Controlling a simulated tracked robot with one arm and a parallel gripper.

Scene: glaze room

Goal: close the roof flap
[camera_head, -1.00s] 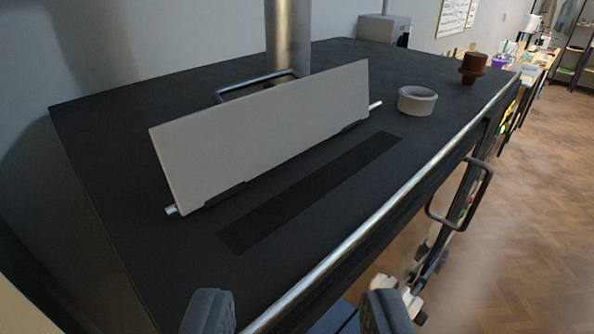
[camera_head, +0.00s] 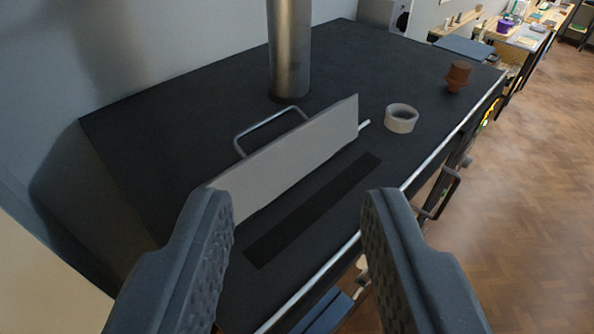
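The roof flap (camera_head: 290,155) is a light grey rectangular plate standing up, tilted, on the dark top of a large cabinet. A metal bar handle (camera_head: 262,127) shows on its far side. A hinge rod end (camera_head: 364,125) sticks out at its right lower corner. In front of the flap lies a long dark slot (camera_head: 315,208) in the top, uncovered. My gripper (camera_head: 292,205) is open and empty, its two dark fingers wide apart at the bottom of the view. The left finger overlaps the flap's lower left corner in the picture; I cannot tell whether they touch.
A metal pipe (camera_head: 289,50) rises behind the flap. A pale round bowl (camera_head: 402,118) and a brown pot (camera_head: 458,77) stand on the dark top (camera_head: 400,70) to the right. A metal rail (camera_head: 432,160) runs along the front edge. Open floor lies right.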

